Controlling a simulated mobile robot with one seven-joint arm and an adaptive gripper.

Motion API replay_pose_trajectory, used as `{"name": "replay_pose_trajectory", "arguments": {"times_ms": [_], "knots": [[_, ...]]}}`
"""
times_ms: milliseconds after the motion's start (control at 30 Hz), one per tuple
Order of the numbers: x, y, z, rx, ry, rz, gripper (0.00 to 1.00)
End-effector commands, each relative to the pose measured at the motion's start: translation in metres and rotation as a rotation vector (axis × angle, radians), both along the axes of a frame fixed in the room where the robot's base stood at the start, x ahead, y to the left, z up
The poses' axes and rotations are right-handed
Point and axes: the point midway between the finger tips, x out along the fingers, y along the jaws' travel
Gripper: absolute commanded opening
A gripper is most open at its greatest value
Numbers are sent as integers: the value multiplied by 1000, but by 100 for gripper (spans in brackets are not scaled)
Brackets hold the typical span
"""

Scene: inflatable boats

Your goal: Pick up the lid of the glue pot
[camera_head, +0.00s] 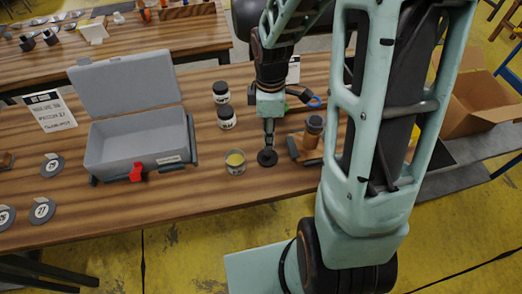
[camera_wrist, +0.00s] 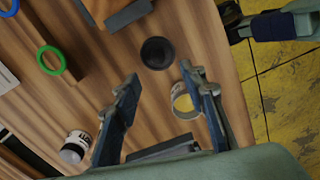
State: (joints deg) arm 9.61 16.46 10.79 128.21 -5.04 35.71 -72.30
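The black round lid (camera_head: 267,158) lies flat on the wooden table, just right of the open glue pot (camera_head: 235,163), which shows yellow glue inside. My gripper (camera_head: 269,138) points down above the lid. In the wrist view, my gripper (camera_wrist: 166,92) is open and empty, its two fingers well apart. The lid (camera_wrist: 157,53) lies beyond the fingertips, not between them. The glue pot (camera_wrist: 184,101) is beside the right finger, which partly covers it. I cannot tell the exact height of the fingertips above the table.
Two dark-capped jars (camera_head: 223,105) stand behind the pot. A wooden tool (camera_head: 308,141) with a dark top stands close to the lid's right. An open grey toolbox (camera_head: 135,140) with a red latch is at left. The table's front edge is near the pot.

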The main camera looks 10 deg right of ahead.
Motion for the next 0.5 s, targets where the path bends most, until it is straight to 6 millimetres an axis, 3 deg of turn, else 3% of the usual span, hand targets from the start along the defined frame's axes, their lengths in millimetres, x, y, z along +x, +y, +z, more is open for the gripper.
{"name": "replay_pose_trajectory", "arguments": {"times_ms": [200,500], "knots": [[-1,0,-34,0,5,0,39],[0,0,-55,-1,3,1,39]]}}
